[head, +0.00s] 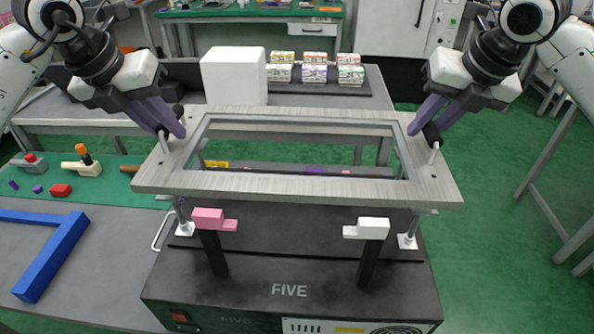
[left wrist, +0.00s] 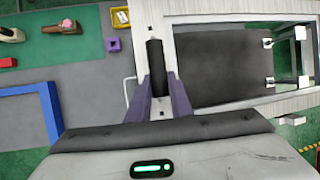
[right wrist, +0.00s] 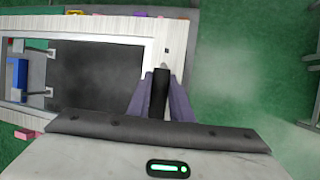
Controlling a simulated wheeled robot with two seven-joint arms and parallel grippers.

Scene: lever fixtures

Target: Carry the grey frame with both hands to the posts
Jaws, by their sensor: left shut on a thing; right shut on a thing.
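The grey frame (head: 300,187) is a flat rectangle with a large opening, held about level above the black box marked FIVE. My left gripper (head: 174,130) is shut on the black handle at its left side; the handle also shows in the left wrist view (left wrist: 156,62). My right gripper (head: 424,122) is shut on the black handle at its right side, also seen in the right wrist view (right wrist: 160,95). A metal post with a white foot (head: 184,228) stands under the near left corner, another (head: 408,240) under the near right. I cannot tell whether the frame touches them.
A pink-handled lever (head: 209,218) and a white-handled lever (head: 372,229) rise from the box (head: 290,270) just in front of the frame. A blue angled piece (head: 50,250) lies at left. A white block (head: 234,76) and small boxes (head: 315,73) stand behind.

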